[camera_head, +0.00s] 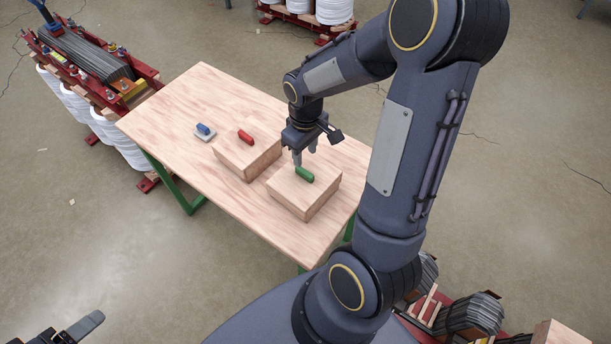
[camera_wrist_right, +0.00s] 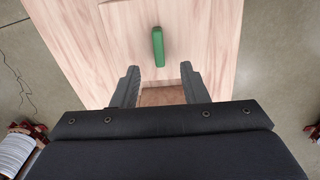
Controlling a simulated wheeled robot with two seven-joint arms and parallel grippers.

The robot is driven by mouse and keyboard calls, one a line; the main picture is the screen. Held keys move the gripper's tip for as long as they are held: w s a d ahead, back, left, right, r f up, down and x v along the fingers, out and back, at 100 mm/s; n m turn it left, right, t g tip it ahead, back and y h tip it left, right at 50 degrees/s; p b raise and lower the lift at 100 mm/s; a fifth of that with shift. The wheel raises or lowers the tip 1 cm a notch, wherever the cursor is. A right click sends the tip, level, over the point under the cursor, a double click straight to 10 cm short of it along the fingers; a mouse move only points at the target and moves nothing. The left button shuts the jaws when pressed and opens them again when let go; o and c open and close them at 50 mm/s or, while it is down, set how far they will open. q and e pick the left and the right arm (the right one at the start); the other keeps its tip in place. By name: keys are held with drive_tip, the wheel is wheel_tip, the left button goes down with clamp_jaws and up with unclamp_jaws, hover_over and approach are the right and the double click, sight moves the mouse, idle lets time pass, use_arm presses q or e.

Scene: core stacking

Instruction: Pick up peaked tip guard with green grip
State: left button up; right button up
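The green grip (camera_head: 305,174) lies on top of the right wooden block (camera_head: 290,198) on the table. In the right wrist view the green grip (camera_wrist_right: 158,47) lies just beyond the fingertips, roughly midway between them. No peaked shape can be made out beneath it. My right gripper (camera_head: 304,158) is above the block beside the green grip, pointing down; its two fingers are apart with nothing between them, as the right wrist view (camera_wrist_right: 158,72) also shows. Part of my left gripper (camera_head: 72,333) shows at the bottom left, away from the table; its opening is unclear.
A red grip (camera_head: 246,136) lies on the left wooden block (camera_head: 243,160). A blue grip (camera_head: 204,129) on a pale plate lies farther left on the wooden table (camera_head: 190,95). A red-framed core assembly (camera_head: 85,55) stands left of the table. The table's far end is clear.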

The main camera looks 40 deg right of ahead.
sight(304, 171)
drive_tip(key=f, duration=0.4)
drive_tip(key=f+p, duration=0.1)
drive_tip(key=f, duration=0.3)
drive_tip(key=shift+w+d+f, duration=0.1)
drive_tip(key=shift+w, duration=0.1)
clamp_jaws()
